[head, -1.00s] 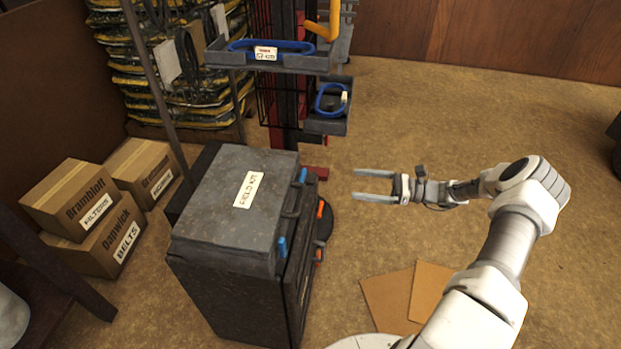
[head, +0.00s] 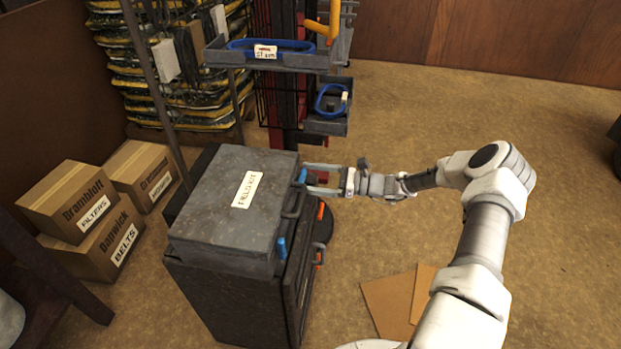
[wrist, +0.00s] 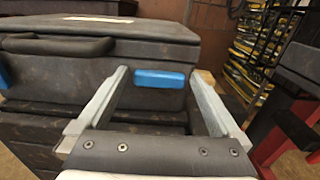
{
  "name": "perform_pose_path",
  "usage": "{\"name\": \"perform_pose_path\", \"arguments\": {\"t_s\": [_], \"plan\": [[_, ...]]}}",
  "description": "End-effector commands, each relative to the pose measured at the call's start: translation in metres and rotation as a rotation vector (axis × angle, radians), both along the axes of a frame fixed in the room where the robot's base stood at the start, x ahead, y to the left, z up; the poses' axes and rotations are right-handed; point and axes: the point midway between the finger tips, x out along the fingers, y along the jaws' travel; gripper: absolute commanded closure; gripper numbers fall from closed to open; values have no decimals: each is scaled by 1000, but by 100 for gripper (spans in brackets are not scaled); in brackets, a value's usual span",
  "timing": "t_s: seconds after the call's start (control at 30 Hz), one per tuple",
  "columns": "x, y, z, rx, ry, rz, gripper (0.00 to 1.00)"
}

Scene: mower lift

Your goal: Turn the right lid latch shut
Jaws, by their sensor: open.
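The field kit case (head: 225,215) is dark grey with a shut lid and a white label. The right lid latch (head: 302,177) is a blue bar on its front face, at the far end in the head view. In the wrist view this latch (wrist: 160,78) lies level across the picture, right of the black handle (wrist: 60,45). My gripper (head: 309,179) is open at the latch, with one finger on each side of it. No finger clearly touches it. The other blue latch (head: 281,249) is at the near end, and its edge shows at the wrist view's left.
The case sits on a dark cabinet (head: 240,300) with orange latches on its front. A grey tray (head: 270,61) with a blue loop stands behind. Cardboard boxes (head: 70,200) are at left. The floor (head: 450,110) to the right is mostly clear.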

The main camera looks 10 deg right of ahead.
Motion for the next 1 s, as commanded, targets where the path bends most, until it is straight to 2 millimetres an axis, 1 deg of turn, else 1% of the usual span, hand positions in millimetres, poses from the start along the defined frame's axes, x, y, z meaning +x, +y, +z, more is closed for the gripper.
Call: {"name": "perform_pose_path", "arguments": {"t_s": [0.1,0.13,0.27,0.3,0.37,0.4,0.47,0.5,0.53,0.77,1.0], "plan": [[0,0,0,0,0,0,0],[0,0,0,0,0,0,2],[0,0,0,0,0,0,25],[0,0,0,0,0,0,32],[0,0,0,0,0,0,43],[0,0,0,0,0,0,50],[0,-1,0,0,0,0,61],[0,-1,0,0,0,0,68],[0,-1,0,0,0,0,71],[0,-1,0,-9,-19,0,71],[-1,-1,-1,-51,-121,0,71]]}}
